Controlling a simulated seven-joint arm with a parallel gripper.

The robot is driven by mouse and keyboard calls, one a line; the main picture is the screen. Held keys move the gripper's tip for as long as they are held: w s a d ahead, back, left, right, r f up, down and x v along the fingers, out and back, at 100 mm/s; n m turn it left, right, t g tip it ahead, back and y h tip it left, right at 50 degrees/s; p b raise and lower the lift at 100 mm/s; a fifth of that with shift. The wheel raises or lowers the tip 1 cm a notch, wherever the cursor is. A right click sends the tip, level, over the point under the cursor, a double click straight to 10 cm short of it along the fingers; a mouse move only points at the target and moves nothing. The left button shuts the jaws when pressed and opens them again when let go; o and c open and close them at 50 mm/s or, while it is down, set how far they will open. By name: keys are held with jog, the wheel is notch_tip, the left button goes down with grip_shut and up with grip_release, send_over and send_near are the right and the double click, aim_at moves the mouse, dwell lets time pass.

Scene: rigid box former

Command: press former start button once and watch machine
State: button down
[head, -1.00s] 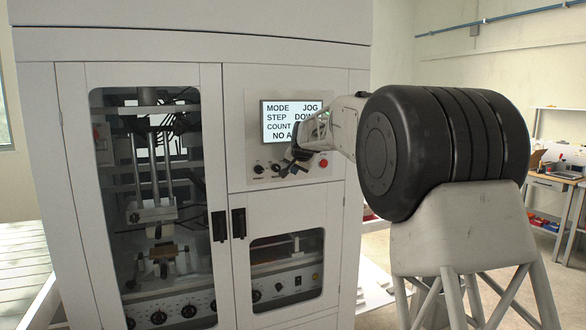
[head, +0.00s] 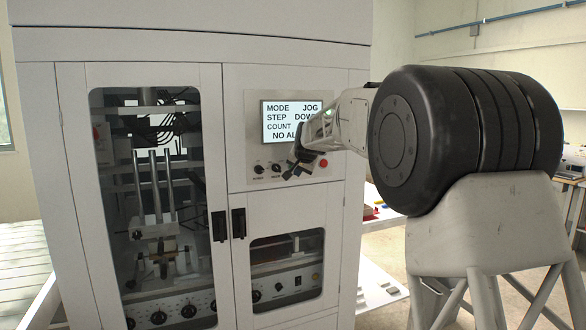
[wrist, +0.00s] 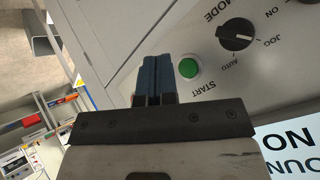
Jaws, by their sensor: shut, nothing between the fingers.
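The former (head: 135,70) is a tall white cabinet with a glazed door. Its display (head: 270,125) reads MODE JOG, STEP DOW…, COUNT and NO AL…; my arm covers the rest. In the wrist view the green START button (wrist: 189,68) stands clear, just right of my fingertips. My gripper (head: 291,174) is in front of the control panel, and its blue fingers (wrist: 155,62) are shut and empty. The fingertips do not overlap the button; their gap to the panel is unclear. In the head view the gripper hides the button. Behind the glass, the press head (head: 152,230) sits low at the forming block.
The mode knob (wrist: 237,37) points toward JOG. A red button (head: 323,163) sits on the panel right of my gripper, and black knobs (head: 258,168) are to the left. Door handles (head: 238,223) stick out below. A side table (head: 382,290) is at right.

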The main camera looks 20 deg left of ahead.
jog(key=shift+s+d, duration=1.05)
jog(key=s+d+h, duration=0.1)
jog(key=s+d, duration=0.7)
jog(key=d, duration=0.4)
jog(key=s+d+g+h, duration=0.1)
jog(key=s+d, duration=0.7)
jog(key=d, duration=0.3)
jog(key=s+d+h, duration=0.1)
jog(key=s+d, duration=0.7)
jog(key=d, duration=0.4)
jog(key=s+d+f+g+h, duration=0.1)
jog(key=s+d+f, duration=0.4)
jog(key=s, duration=0.7)
jog(key=s+d+f+g+h, duration=0.1)
jog(key=s+d+f, duration=0.5)
jog(key=s, duration=0.7)
jog(key=s+d+f+g, duration=0.1)
jog(key=s+d+f, duration=0.4)
jog(key=s+d, duration=0.4)
jog(key=s, duration=0.3)
jog(key=shift+s+f+m+h, duration=0.2)
jog(key=shift+f+m+h, duration=0.1)
jog(key=shift+h, duration=0.1)
